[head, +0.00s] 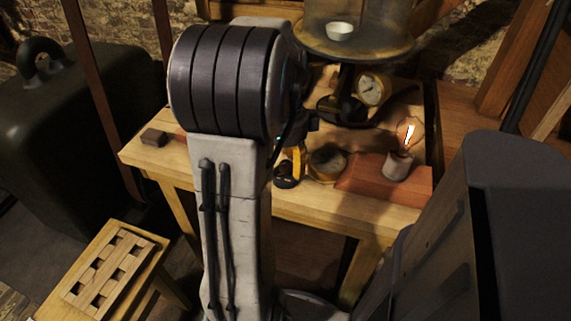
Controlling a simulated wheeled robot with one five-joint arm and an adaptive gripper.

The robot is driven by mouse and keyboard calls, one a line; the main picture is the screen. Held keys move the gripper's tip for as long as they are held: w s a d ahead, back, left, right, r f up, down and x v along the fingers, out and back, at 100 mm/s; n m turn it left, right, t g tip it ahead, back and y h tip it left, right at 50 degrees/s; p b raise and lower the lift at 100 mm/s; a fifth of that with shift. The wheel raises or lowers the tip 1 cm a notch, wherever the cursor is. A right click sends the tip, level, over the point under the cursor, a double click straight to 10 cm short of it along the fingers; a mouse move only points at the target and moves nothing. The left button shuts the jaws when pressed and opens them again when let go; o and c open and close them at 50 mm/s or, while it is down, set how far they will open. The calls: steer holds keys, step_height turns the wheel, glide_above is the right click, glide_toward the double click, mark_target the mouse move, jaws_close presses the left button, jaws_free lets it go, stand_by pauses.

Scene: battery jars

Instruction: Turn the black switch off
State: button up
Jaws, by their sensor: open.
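I cannot make out the black switch for certain; my arm covers the middle of the table. My gripper (289,172), black and yellow, shows partly past the right side of my arm, low over the table. It is open, and I see nothing held in it. A lit bulb (408,137) stands in a pale socket on a reddish wooden base (362,175) at the table's right. A round dark piece with a brass rim (327,161) lies between my gripper and that base.
The wooden table (400,213) carries a small dark block (153,137) at its left end. A glass jar on a stand (370,38) and a brass gauge (370,90) stand behind. A stool with a slotted wooden block (110,268) is at front left, a dark green case (85,120) behind.

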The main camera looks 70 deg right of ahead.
steer(key=shift+f, duration=0.15)
steer(key=shift+c, duration=0.4)
jaws_close()
